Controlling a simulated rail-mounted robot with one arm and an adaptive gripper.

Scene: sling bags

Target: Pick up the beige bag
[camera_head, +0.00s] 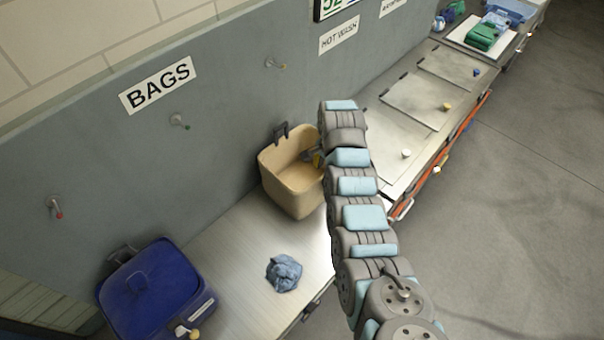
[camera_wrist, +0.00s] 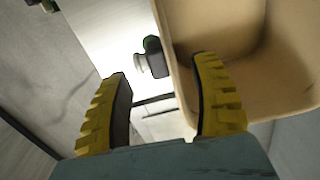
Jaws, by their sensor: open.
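The beige bag (camera_head: 292,195) stands open-topped on the metal bench against the grey wall, with a dark handle at its back. In the wrist view the bag (camera_wrist: 275,90) fills the upper right. My gripper (camera_wrist: 163,67) is open, with its two yellow fingers apart. The right finger overlaps the bag's near side in the picture, and the left finger is outside the bag. No bag wall is clearly pinched. In the head view my arm hides the bag's right edge, and only a bit of yellow finger shows near the opening.
A blue bag (camera_head: 160,290) stands at the lower left of the bench. A crumpled blue cloth (camera_head: 284,273) lies on the bench (camera_head: 235,240) before the beige bag. Wall hooks (camera_head: 180,122) stick out above. A small dark-green object (camera_wrist: 154,57) shows beside the bag.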

